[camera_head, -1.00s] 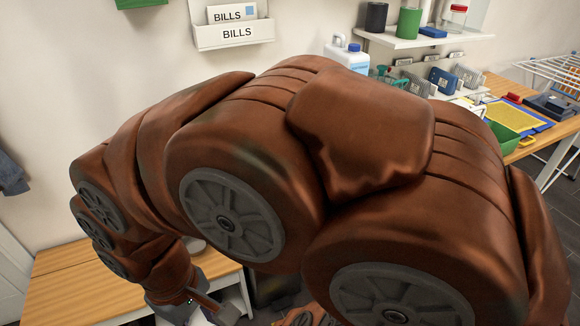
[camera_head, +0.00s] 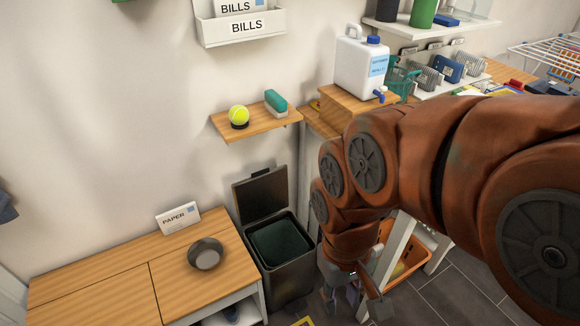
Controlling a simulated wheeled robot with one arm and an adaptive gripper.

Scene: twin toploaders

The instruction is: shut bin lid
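The dark bin (camera_head: 290,284) stands on the floor between the wooden bench and the work table. Its lid (camera_head: 262,196) is open, tilted up and back against the wall side. The bin's mouth is uncovered and shows a dark green inside. My gripper (camera_head: 352,300) hangs low at the end of my brown arm, to the right of the bin and apart from the lid.
A wooden bench (camera_head: 95,272) at left holds a grey bowl (camera_head: 205,254) and a PAPER sign (camera_head: 178,220). A small shelf (camera_head: 257,122) with a tennis ball (camera_head: 238,115) sits above the bin. An orange crate (camera_head: 408,250) is at right, behind my arm.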

